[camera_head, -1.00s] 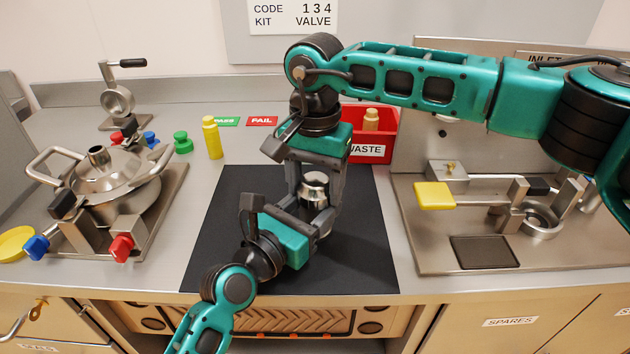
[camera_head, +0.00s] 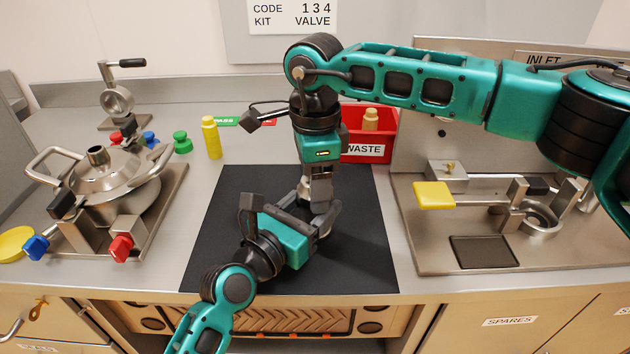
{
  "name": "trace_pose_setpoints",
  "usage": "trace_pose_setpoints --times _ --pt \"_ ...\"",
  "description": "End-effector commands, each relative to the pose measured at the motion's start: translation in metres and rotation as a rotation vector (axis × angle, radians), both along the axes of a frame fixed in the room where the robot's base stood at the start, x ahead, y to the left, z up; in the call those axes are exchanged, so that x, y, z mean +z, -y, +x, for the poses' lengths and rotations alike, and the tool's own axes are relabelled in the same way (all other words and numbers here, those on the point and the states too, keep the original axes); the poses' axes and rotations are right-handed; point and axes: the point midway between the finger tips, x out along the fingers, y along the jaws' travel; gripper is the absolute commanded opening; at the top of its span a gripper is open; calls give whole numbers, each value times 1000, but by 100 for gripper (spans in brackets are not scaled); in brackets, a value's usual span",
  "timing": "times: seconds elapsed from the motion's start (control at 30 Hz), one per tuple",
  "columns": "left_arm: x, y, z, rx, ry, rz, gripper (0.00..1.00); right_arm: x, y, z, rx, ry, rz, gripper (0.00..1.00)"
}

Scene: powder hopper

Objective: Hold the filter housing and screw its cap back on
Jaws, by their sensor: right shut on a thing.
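The metal filter housing (camera_head: 326,231) stands on the black mat (camera_head: 230,225), mostly hidden by my grippers; only a pale sliver shows low down. My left gripper (camera_head: 321,208) reaches in from the lower left, its fingers around the housing's sides and apparently shut on it. My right gripper (camera_head: 319,197) points straight down from above, directly over the housing. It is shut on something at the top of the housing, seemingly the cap. The cap is hidden behind the fingers, so how it sits on the housing cannot be told.
A red waste bin (camera_head: 372,148) stands behind the mat. A yellow bottle (camera_head: 212,138) and a steel hopper vessel (camera_head: 115,185) are at left. A steel fixture plate (camera_head: 430,255) with a yellow pad (camera_head: 434,195) is at right. The mat's left part is clear.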

Motion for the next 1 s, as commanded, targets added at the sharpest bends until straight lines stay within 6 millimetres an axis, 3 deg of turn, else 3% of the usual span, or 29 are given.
trace_pose_setpoints --times 0.5,0.7,0.97,1.0 --pt "0 0 0 0 1 1 0 -1 -2 -1 -949 -6 3 25" --pt "0 1 0 -1 1 2 0 0 -2 -1 -1087 -5 4 25" --pt "0 1 0 -1 1 2 0 0 -2 -1 -1093 -5 5 25" --pt "0 1 0 -1 1 2 0 0 -2 -1 -1093 -5 5 63"
